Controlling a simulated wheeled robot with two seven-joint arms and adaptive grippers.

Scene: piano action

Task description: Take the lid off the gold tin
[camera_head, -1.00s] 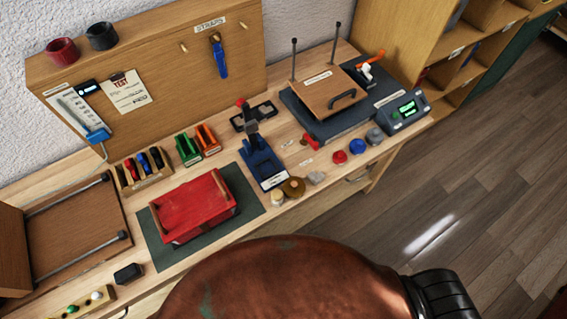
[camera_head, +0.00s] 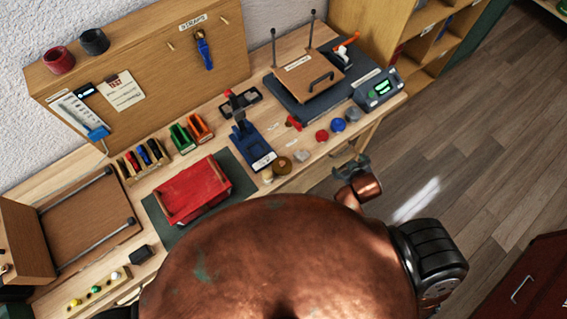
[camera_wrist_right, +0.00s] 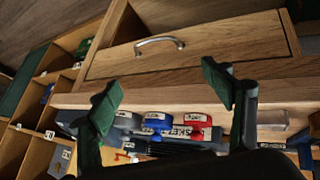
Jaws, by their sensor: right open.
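The gold tin (camera_head: 283,166) is a small round brownish-gold thing near the front edge of the bench in the head view. It stands between a cream round piece and a grey one; its lid cannot be told apart at this size. My right gripper (camera_head: 350,167) is off the bench's front edge, to the right of the gold tin and apart from it. In the right wrist view the two dark fingers of the right gripper (camera_wrist_right: 168,95) are spread wide with nothing between them. I cannot make out the gold tin surely there. My left gripper is out of view.
A red tin (camera_head: 322,136), a blue tin (camera_head: 338,125) and grey round pieces line the bench front. A blue stand (camera_head: 253,150) is behind the gold tin, a red box (camera_head: 194,190) to its left. A drawer front (camera_wrist_right: 190,50) with a handle faces the wrist camera.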

